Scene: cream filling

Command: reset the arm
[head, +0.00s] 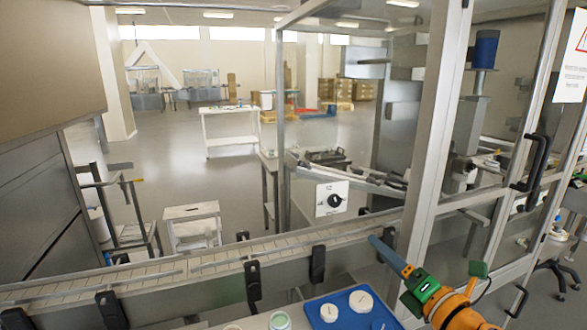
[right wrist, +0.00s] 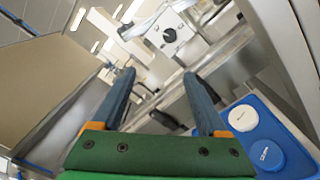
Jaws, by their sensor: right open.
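My right gripper (head: 377,243) reaches in from the lower right in the head view, with an orange and green wrist and blue fingers. Its fingertips are beside the conveyor's near side, above the blue tray. In the right wrist view my right gripper (right wrist: 159,76) has its two blue fingers spread apart with nothing between them. My left gripper is not in the head view.
A conveyor (head: 215,262) with black brackets crosses the front. A blue tray (head: 311,302) with white round lids (head: 361,300) stands below my right gripper, next to a green-topped jar (head: 280,321). A metal-framed machine enclosure (head: 432,150) rises close by on the right.

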